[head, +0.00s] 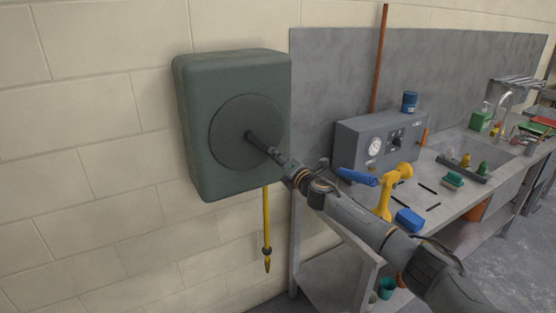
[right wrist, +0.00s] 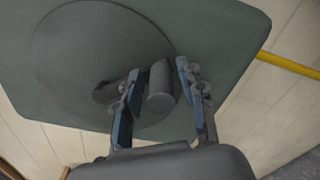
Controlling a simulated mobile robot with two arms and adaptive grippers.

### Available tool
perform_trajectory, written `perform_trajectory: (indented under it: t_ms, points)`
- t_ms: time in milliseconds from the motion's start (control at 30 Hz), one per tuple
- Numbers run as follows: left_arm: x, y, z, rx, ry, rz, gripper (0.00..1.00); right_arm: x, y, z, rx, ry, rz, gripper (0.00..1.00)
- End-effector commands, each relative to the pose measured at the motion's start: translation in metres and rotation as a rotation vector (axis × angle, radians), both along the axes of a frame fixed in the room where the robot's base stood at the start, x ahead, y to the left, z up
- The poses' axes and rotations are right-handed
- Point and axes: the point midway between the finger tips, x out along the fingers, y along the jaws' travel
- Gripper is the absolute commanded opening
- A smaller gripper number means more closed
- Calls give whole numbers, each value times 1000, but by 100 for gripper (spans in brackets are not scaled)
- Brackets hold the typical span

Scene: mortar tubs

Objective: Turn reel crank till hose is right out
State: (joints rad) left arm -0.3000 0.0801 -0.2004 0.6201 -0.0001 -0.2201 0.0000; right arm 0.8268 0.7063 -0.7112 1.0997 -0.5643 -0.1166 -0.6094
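The hose reel is a grey-green box (head: 200,130) on the block wall, with a round disc (head: 228,140) on its front. A yellow hose (head: 266,215) hangs straight down below it, ending in a nozzle (head: 267,264) well above the floor. The hose also crosses the right wrist view (right wrist: 290,66). My right gripper (head: 272,153) is at the disc. In the right wrist view its blue-padded fingers (right wrist: 160,75) stand either side of the grey crank knob (right wrist: 161,88), with narrow gaps visible. The head view hides the knob behind my gripper. My left gripper is out of view.
A metal bench with a grey backsplash (head: 330,75) stands right of the reel. It holds a gauge box (head: 358,148), a yellow tool with a blue end (head: 392,186), a blue block (head: 410,220) and a sink. The wall left of the reel is clear.

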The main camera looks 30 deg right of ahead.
Motion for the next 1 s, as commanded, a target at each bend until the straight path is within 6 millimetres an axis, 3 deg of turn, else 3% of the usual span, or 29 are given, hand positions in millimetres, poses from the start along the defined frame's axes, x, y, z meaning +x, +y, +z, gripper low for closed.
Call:
perform_trajectory:
  t_ms: [467,1000]
  points:
    - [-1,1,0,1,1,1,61,-10,-1,-1,-1,1,0,47]
    - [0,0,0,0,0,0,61,-100,-3,-2,-1,4,2,47]
